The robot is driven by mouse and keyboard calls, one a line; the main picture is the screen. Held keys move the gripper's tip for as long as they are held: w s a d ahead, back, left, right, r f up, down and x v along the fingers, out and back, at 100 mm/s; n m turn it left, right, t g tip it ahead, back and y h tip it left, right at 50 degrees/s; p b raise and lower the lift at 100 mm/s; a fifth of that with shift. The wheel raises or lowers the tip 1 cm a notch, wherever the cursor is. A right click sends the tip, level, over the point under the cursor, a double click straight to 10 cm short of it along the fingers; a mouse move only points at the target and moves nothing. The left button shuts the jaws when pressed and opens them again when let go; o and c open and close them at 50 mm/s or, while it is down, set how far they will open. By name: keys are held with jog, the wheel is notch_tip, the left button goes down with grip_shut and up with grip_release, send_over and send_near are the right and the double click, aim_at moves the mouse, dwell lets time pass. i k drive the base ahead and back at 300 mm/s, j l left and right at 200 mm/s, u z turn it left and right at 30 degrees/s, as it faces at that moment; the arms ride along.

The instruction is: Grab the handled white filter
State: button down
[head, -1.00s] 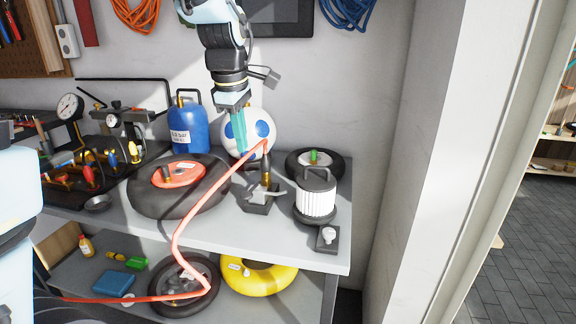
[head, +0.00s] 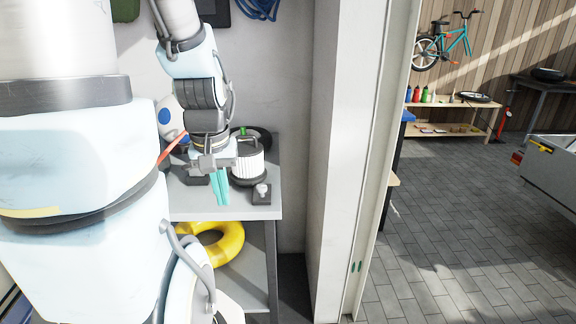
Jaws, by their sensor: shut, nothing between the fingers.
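The white filter (head: 248,164) is a ribbed white cylinder with a dark top and dark base, standing upright on the grey bench near its right end. My gripper (head: 219,203) hangs just left of and in front of the filter in the picture, with its teal fingers pointing down. The fingers are together and hold nothing. I cannot tell whether they touch the filter. The filter's handle is hard to make out now, and its left edge is close behind my gripper.
A small dark block with a light knob (head: 262,194) sits at the front of the bench (head: 240,210). A black wheel (head: 264,136) and a white-blue ball (head: 165,117) are behind. A yellow ring (head: 226,243) lies on the lower shelf. A wall post (head: 345,150) stands right of the bench.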

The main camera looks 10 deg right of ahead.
aim_at(250, 161)
jog(key=u, duration=0.6)
jog(key=k+l+u, duration=0.1)
jog(key=l+u, duration=0.15)
jog(key=u, duration=0.15)
jog(key=k+l+u, duration=0.2)
jog(key=u, duration=0.25)
jog(key=k+l+u, duration=0.15)
jog(key=u, duration=0.25)
jog(key=k+l, duration=0.2)
jog(key=k, duration=0.2)
jog(key=k+l, duration=0.25)
jog(key=k, duration=0.1)
